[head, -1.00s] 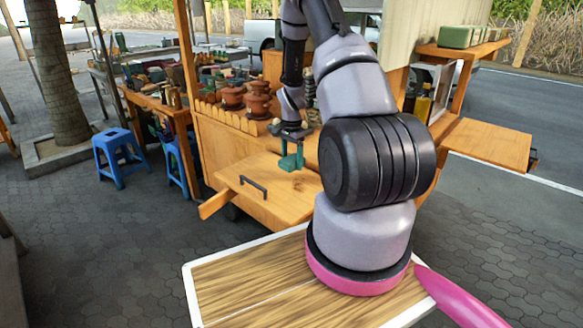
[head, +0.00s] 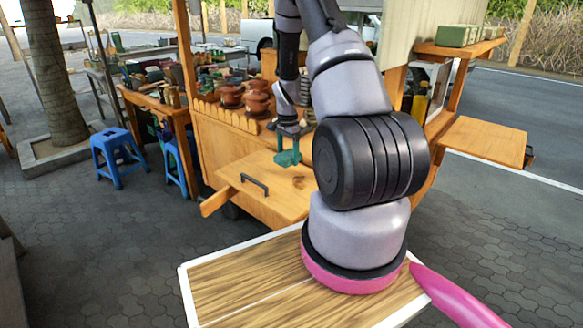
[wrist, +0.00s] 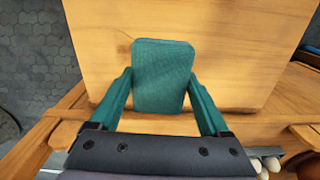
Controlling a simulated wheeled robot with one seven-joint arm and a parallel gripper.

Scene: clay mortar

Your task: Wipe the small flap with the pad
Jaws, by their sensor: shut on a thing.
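My gripper (head: 289,150) is shut on a teal pad, with its green fingers on either side of the pad's edges. The pad (wrist: 163,75) shows as a rounded rectangle between the fingers in the wrist view. It is over a wooden flap (head: 265,187) with a dark handle, at the front of the cart. This flap's bare wood (wrist: 240,40) fills the upper middle of the wrist view. I cannot tell whether the pad touches it. Another wooden flap (head: 487,142) sticks out level from the cart's right side, well away from my gripper.
Clay pots (head: 256,98) stand on the cart behind my gripper. Blue stools (head: 118,155) and a side table (head: 160,112) stand to the left. Bottles (head: 420,103) and a shelf (head: 462,50) are at the right. Grey paving is open in front of the cart.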

